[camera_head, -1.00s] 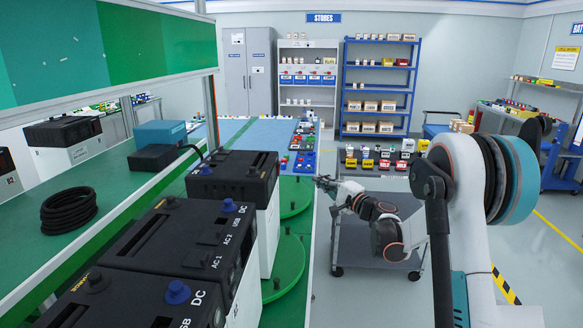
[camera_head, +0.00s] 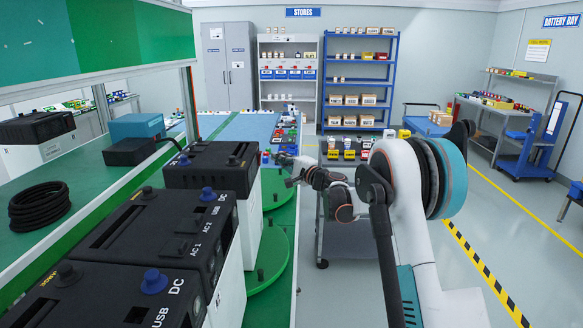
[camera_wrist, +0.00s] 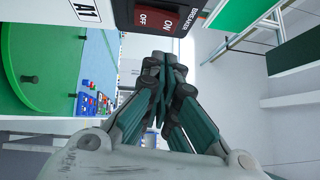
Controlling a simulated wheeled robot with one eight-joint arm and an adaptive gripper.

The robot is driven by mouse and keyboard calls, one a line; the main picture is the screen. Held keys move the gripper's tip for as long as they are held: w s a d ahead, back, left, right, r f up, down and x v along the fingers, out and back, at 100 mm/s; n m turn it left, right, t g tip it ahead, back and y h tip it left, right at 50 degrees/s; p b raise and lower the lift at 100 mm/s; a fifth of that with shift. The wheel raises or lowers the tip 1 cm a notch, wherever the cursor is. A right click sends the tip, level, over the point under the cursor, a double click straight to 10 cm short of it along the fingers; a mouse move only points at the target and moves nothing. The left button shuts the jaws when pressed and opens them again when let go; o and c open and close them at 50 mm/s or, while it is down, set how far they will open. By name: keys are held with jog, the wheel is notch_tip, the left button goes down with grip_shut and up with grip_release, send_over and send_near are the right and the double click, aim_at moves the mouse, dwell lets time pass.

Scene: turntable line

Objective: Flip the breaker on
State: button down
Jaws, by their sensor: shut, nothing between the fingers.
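The breaker (camera_wrist: 157,16) is a red rocker marked ON and OFF, with a BREAKER label beside it, at the top of the wrist view. It sits in a dark panel next to a white face marked A1 (camera_wrist: 88,10). I cannot tell which side of the rocker is pressed in. My gripper (camera_wrist: 166,60) is shut and empty, its fingertips just below the rocker in the wrist view. Whether they touch it I cannot tell. In the head view my gripper (camera_head: 284,160) is right of the farthest black-topped unit (camera_head: 212,165); the breaker is hidden there.
More black-topped units (camera_head: 170,232) stand in a row nearer me, with DC, USB and AC labels. Green round turntables (camera_head: 268,262) lie beside them. A dark cart (camera_head: 345,155) with small boxes stands beyond my arm. The floor at right is open.

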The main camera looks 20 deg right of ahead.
jog(key=a, duration=0.3)
jog(key=shift+w+r+b, duration=0.25)
jog(key=shift+w+b, duration=0.05)
jog(key=shift+b, duration=0.05)
jog(key=shift+w+a+r+p, duration=0.1)
jog(key=shift+a+r+p, duration=0.1)
jog(key=shift+a+p, duration=0.1)
jog(key=shift+d, duration=0.1)
